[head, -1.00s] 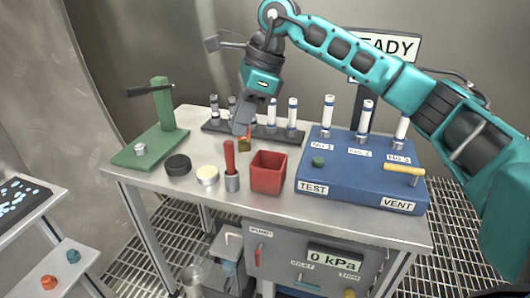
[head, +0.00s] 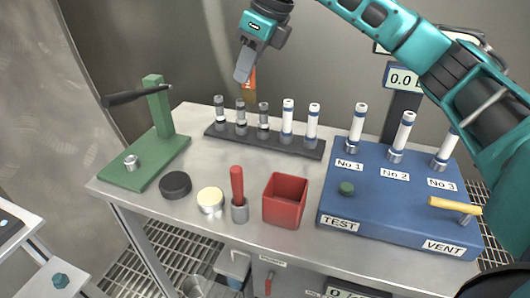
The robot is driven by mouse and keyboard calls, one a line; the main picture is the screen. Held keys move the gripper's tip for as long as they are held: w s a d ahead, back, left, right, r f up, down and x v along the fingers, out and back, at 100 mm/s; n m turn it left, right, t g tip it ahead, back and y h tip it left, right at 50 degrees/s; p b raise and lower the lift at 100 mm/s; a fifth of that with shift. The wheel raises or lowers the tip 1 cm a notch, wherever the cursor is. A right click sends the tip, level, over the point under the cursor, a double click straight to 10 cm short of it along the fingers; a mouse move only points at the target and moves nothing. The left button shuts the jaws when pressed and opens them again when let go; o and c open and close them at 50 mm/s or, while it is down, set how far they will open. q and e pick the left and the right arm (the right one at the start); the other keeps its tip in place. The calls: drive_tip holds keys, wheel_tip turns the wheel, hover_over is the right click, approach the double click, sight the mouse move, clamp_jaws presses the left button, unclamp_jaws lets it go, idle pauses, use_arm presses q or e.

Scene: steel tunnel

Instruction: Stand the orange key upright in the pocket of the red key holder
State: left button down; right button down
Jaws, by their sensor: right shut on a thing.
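The orange key (head: 250,80) hangs from my right gripper (head: 246,68), which is shut on it above the back of the steel table. The key has an orange upper part and a brownish lower end, and it looks roughly upright. The gripper fingers hide part of it. The red key holder (head: 284,208), an open-topped square box, stands on the table near the front edge. The gripper and key are well above it, behind it and to its left. My left gripper is not in view.
A dark rack (head: 262,141) with several vials stands at the back. A blue test unit (head: 395,205) is right of the holder. A red-handled tool (head: 238,190), a cream disc (head: 210,198), a black puck (head: 175,184) and a green press (head: 150,160) are left. Mid-table is clear.

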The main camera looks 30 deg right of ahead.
drive_tip(key=shift+s+f+b, duration=0.1)
drive_tip(key=shift+f+b, duration=1.15)
drive_tip(key=shift+f, duration=7.85)
drive_tip(key=shift+f, duration=0.15)
drive_tip(key=c, duration=1.2)
unclamp_jaws()
drive_tip(key=shift+o, duration=0.5)
